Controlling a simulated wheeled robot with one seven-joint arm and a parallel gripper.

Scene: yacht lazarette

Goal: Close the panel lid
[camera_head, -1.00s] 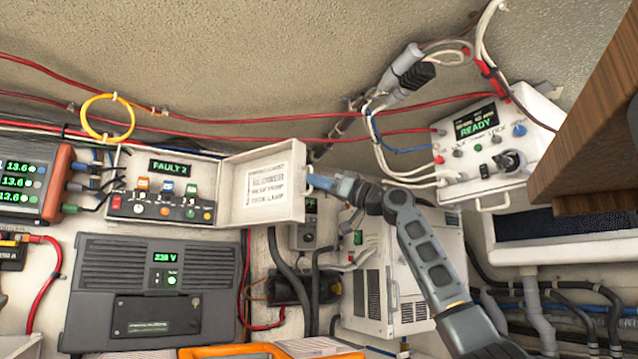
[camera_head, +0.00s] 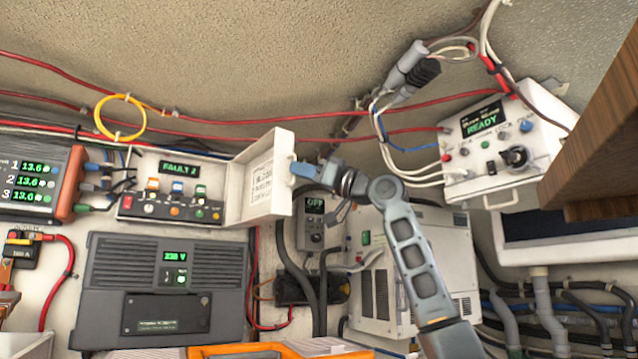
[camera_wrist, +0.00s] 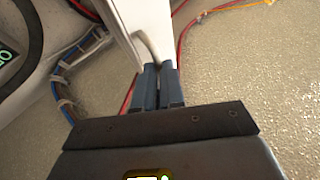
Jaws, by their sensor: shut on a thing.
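The white panel lid (camera_head: 265,180) stands open at the right side of the panel box (camera_head: 170,187) in the head view. It is angled out from the box, and its label is seen at a slant. The box shows a FAULT 2 display, several coloured switches and buttons. My gripper (camera_head: 303,171) is at the lid's outer right edge. In the wrist view, my blue fingers (camera_wrist: 158,90) are shut on the lid's curved grey handle (camera_wrist: 147,45), below the white lid edge (camera_wrist: 150,12).
A grey inverter (camera_head: 165,285) sits below the panel box. A white READY box (camera_head: 505,145) hangs at the right, near a wooden cabinet (camera_head: 590,130). Red cables and a yellow loop (camera_head: 120,117) run above. A white louvred unit (camera_head: 385,275) stands behind my arm.

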